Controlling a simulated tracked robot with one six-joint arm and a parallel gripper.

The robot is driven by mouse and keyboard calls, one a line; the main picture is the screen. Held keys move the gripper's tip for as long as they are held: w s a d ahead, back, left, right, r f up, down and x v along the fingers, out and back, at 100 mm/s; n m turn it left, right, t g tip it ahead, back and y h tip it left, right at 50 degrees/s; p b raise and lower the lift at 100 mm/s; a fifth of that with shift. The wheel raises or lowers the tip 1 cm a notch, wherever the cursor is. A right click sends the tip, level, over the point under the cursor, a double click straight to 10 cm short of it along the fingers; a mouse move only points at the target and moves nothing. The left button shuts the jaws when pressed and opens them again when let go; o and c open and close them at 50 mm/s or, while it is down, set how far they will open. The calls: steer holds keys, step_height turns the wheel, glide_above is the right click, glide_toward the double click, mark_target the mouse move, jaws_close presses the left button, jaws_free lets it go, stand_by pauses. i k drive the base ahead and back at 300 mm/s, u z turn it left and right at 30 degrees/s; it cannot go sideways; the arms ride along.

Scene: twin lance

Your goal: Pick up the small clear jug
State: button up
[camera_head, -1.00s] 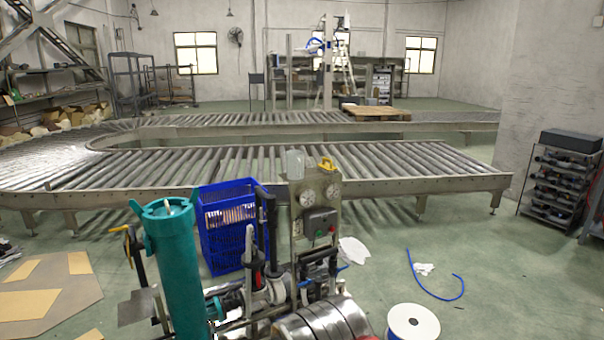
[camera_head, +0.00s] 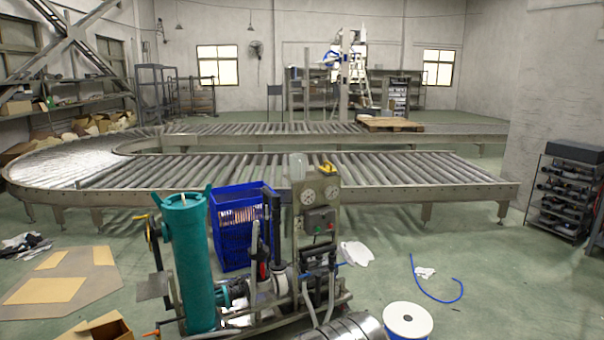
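A small, pale, translucent jug (camera_head: 298,167) appears to stand on top of the grey gauge panel (camera_head: 318,205) of the pump machine, near the middle of the head view. It looks upright, and its handle is too small to make out. A yellow object (camera_head: 327,168) sits just right of it on the same panel. My gripper is not in view.
The pump machine with its teal cylinder (camera_head: 190,265) stands on the floor in front. A blue crate (camera_head: 232,250) is behind it. A roller conveyor (camera_head: 400,180) runs behind these. A white spool (camera_head: 408,320) and a blue hose (camera_head: 440,290) lie right; floor beyond is mostly clear.

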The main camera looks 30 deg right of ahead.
mark_target(297, 160)
steer(key=z, duration=0.45)
steer(key=i, duration=0.7)
steer(key=z, duration=0.6)
steer(key=i, duration=1.65)
steer(key=u, duration=0.5)
steer(key=i, duration=0.55)
steer(key=u, duration=0.8)
steer(key=i, duration=0.45)
steer(key=u, duration=0.35)
